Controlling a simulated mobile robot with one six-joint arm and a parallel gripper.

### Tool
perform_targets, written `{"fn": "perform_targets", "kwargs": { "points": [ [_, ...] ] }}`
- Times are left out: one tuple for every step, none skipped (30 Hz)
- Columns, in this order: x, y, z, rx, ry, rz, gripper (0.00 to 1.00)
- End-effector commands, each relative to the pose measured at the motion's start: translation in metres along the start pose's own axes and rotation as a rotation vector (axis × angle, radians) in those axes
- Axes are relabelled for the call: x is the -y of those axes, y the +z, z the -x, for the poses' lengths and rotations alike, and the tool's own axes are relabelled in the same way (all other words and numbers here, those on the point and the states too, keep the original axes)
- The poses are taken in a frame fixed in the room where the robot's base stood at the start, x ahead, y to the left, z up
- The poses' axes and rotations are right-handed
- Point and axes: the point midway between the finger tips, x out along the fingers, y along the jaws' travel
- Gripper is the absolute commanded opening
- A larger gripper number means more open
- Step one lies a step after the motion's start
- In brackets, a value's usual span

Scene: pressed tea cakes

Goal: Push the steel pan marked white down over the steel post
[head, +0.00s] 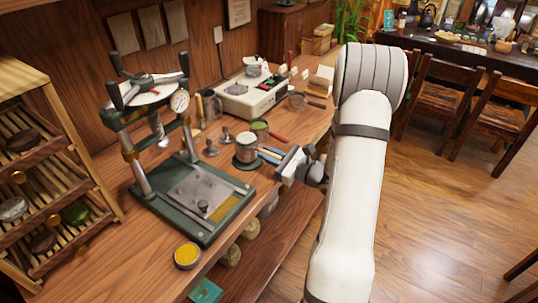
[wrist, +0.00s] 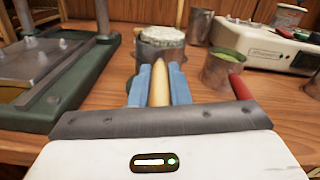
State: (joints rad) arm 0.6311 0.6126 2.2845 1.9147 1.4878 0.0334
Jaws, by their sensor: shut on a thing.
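My gripper (head: 278,157) has blue fingers, seen in the wrist view (wrist: 160,85), shut on a pale cream handle (wrist: 159,86). The handle leads to a steel pan (wrist: 162,42) with a whitish top, straight ahead. Two similar steel pieces (head: 210,148) (head: 227,135) stand near the pan; which is the task's post is unclear.
The green-based press (head: 160,215) with tall columns stands left. A red-handled pan (wrist: 222,70) with green contents is close on the right. Behind is a white scale (head: 250,95). A yellow-filled tin (head: 187,255) sits at the front edge.

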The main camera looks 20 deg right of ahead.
Motion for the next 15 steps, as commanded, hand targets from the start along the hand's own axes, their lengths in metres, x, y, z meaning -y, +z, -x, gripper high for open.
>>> {"fn": "perform_targets", "kwargs": {
  "points": [
    [0.0000,-0.0007,0.0000,0.001,0.000,0.000,0.00],
    [-0.0001,-0.0013,0.0000,0.001,0.000,0.000,0.00],
    [-0.0003,-0.0021,0.0000,0.001,0.000,0.000,0.00],
    [-0.0004,-0.0027,0.0000,0.001,0.000,0.000,0.00],
    [-0.0005,-0.0034,0.0000,0.001,0.000,0.000,0.00],
    [-0.0007,-0.0042,0.0000,0.001,0.000,0.000,0.00],
    [-0.0008,-0.0048,0.0001,0.001,0.000,0.000,0.00],
    [-0.0009,-0.0054,0.0001,0.001,0.000,0.000,0.00],
    [-0.0010,-0.0062,0.0001,0.001,0.000,0.001,0.00],
    [-0.0012,-0.0068,0.0001,0.001,0.000,0.001,0.00],
    [-0.0012,-0.0074,0.0001,0.001,0.000,0.001,0.00],
    [-0.0014,-0.0082,0.0001,0.001,0.000,0.000,0.00],
    [-0.0015,-0.0087,0.0001,0.001,-0.001,0.000,0.00],
    [-0.0016,-0.0093,0.0001,0.001,-0.001,0.000,0.00],
    [-0.0018,-0.0101,0.0001,0.001,-0.001,0.000,0.00]
  ]
}}
